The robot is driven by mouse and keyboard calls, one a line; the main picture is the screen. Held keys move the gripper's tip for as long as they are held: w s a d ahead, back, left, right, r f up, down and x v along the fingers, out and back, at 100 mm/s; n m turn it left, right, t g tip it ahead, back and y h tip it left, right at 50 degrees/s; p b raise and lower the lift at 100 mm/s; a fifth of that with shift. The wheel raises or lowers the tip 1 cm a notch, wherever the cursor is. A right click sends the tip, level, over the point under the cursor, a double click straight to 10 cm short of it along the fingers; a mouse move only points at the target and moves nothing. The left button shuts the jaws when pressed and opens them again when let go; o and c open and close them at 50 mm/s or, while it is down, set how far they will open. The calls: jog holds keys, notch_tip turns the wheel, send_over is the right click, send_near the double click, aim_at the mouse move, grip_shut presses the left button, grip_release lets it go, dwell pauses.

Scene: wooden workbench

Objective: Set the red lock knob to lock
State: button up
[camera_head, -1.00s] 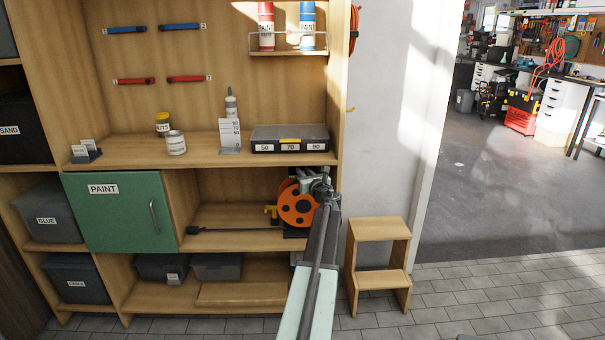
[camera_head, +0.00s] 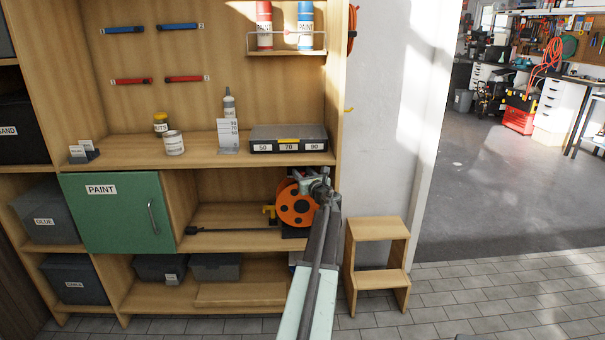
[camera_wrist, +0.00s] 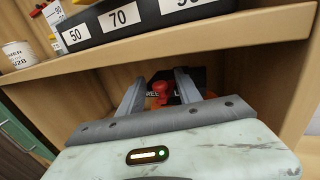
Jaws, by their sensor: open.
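The red lock knob (camera_wrist: 160,88) shows in the wrist view between the two fingers of my gripper (camera_wrist: 160,84). Behind it is a dark plate with partly hidden lettering, so I cannot tell which way the knob is set. The knob belongs to the area of the orange cable reel (camera_head: 296,203) on the middle shelf, right of centre in the head view. My gripper is open, with one finger on each side of the knob; contact cannot be told. In the head view my arm hides the knob and part of the reel.
A grey case labelled 50, 70, 90 (camera_head: 289,139) sits on the shelf board (camera_wrist: 200,48) just above my gripper. The cabinet's right side wall (camera_wrist: 285,90) is close. A green paint door (camera_head: 118,212) is left; a wooden step stool (camera_head: 377,262) stands right.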

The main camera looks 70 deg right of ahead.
jog(key=v, duration=0.7)
